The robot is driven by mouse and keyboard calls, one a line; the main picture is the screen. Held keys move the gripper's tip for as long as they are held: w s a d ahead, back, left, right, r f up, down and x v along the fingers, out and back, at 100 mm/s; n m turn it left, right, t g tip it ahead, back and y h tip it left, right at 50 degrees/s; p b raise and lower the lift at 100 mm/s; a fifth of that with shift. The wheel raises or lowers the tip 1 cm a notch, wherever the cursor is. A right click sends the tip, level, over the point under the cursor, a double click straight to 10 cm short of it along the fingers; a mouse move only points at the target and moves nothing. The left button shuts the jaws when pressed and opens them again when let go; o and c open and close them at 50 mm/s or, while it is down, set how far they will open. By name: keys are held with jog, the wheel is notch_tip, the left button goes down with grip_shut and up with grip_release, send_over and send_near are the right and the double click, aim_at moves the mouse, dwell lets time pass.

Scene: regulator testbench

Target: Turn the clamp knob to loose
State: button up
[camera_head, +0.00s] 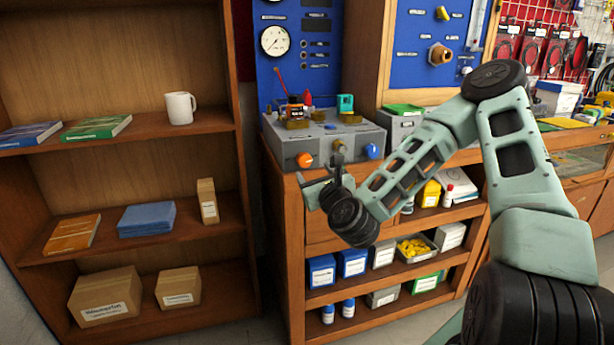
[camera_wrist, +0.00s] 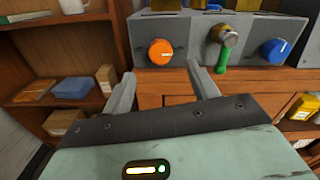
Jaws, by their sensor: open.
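The grey testbench unit (camera_head: 278,148) stands on the wooden bench. Its front carries a round orange knob (camera_head: 304,159) with a white mark, a metal fitting (camera_head: 339,147) in the middle and a blue knob (camera_head: 371,151) on the right. No readable label shows which is the clamp knob. In the wrist view, the orange knob (camera_wrist: 160,52) sits ahead, between the fingers in the picture. The metal fitting (camera_wrist: 228,36) has a green handle (camera_wrist: 221,57) hanging down; the blue knob (camera_wrist: 275,50) is farther right. My gripper (camera_wrist: 162,78) is open and empty, just short of the front face.
A wooden shelf (camera_head: 240,110) with books, a mug (camera_head: 180,108) and boxes stands at left. A blue panel with a gauge (camera_head: 275,41) rises behind the unit. Small parts (camera_head: 297,112) stand on top of it. The bench edge lies below the knobs.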

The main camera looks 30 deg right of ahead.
aim_at(305, 161)
jog(key=x, duration=0.7)
jog(key=c, duration=1)
